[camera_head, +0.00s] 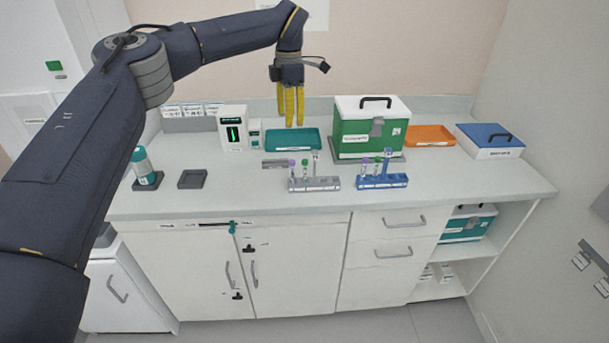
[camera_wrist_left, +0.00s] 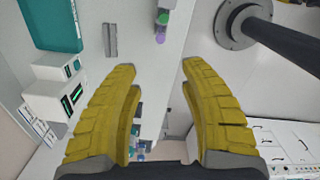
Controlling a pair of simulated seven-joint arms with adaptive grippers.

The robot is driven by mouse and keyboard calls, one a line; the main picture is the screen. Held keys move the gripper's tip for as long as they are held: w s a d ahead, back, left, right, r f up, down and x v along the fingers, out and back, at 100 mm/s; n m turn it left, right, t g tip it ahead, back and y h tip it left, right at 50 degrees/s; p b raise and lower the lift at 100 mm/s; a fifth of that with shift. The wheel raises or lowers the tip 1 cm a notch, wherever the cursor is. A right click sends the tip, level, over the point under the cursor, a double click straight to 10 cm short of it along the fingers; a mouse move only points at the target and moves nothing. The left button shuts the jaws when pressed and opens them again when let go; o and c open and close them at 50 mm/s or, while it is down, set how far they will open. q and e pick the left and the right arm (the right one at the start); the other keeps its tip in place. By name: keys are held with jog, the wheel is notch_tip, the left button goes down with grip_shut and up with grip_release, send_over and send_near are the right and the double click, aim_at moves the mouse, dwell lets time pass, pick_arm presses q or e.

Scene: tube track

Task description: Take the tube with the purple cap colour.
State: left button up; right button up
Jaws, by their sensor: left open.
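A grey rack (camera_head: 315,185) on the counter holds a purple-capped tube (camera_head: 291,163), a green-capped tube (camera_head: 304,163) and a taller grey-topped one. A blue rack (camera_head: 382,182) to its right holds several tubes; at least one cap looks purple (camera_head: 365,161) and one blue (camera_head: 389,155). My left gripper (camera_head: 291,122) points down, open and empty, and appears over the teal tray, behind the racks. In the left wrist view its yellow fingers (camera_wrist_left: 158,72) are apart with nothing between them; purple (camera_wrist_left: 161,36) and green (camera_wrist_left: 164,17) caps show beyond the tips. My right gripper is not seen.
The teal tray (camera_head: 293,148) lies behind the grey rack. A green case (camera_head: 352,138) stands behind the blue rack, with an orange tray (camera_head: 430,142) and blue-lidded box (camera_head: 489,152) to its right. A bottle (camera_head: 143,165) stands at left. The counter's front strip is clear.

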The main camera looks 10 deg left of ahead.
aim_at(292, 161)
pick_arm(q)
notch_tip(292, 161, down, 17)
jog(key=shift+r, duration=0.2)
dwell(0.7)
jog(key=shift+c, duration=0.5)
grip_shut()
